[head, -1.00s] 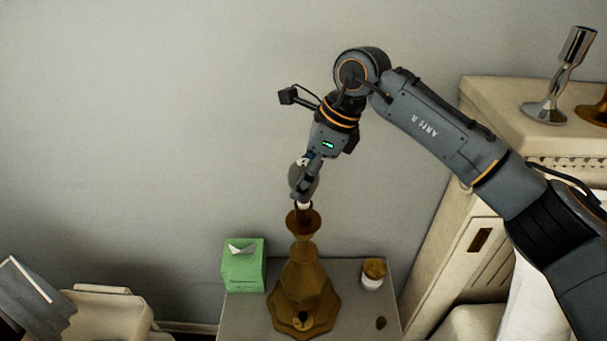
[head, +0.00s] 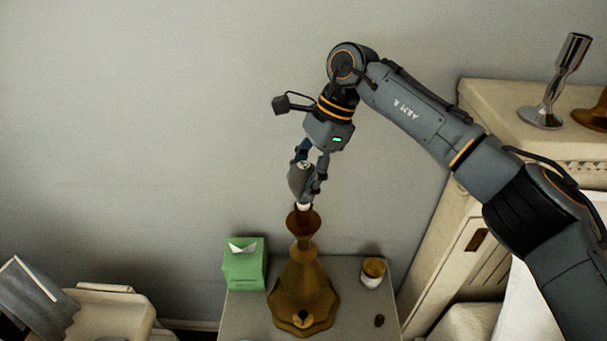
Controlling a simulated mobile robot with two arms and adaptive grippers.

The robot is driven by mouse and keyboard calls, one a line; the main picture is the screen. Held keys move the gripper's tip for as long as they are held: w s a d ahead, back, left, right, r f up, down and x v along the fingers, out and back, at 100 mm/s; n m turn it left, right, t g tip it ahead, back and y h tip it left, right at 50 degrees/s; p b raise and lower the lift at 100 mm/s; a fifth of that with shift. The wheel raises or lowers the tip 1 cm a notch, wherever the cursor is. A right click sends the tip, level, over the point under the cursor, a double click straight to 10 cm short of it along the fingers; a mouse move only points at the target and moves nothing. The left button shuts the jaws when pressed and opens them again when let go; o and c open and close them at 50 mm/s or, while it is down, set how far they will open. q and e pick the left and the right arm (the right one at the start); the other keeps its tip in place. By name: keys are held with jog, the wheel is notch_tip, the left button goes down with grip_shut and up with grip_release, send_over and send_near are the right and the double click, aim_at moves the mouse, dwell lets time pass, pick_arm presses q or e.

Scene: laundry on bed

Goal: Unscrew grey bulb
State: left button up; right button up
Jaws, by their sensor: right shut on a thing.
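The grey bulb (head: 299,181) sits upright at the top of the brown-gold lamp base (head: 303,276), its pale lower end at the lamp's neck. I cannot tell whether it is still threaded in. My right gripper (head: 307,182) comes down from above with a finger on either side of the bulb and is shut on it, partly hiding it. The lamp stands on a small grey table (head: 345,310). My left gripper is not in view.
A green tissue box (head: 244,265) stands left of the lamp. A small jar with a brown lid (head: 373,272) and a small dark object (head: 379,320) lie to its right. A cream cabinet (head: 480,110) holding a metal lamp stands at right.

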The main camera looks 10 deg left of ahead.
dwell(0.3)
jog(key=shift+r+n+g+h+p, duration=0.1)
jog(key=shift+n+g+h+p, duration=0.3)
jog(key=shift+n, duration=1.3)
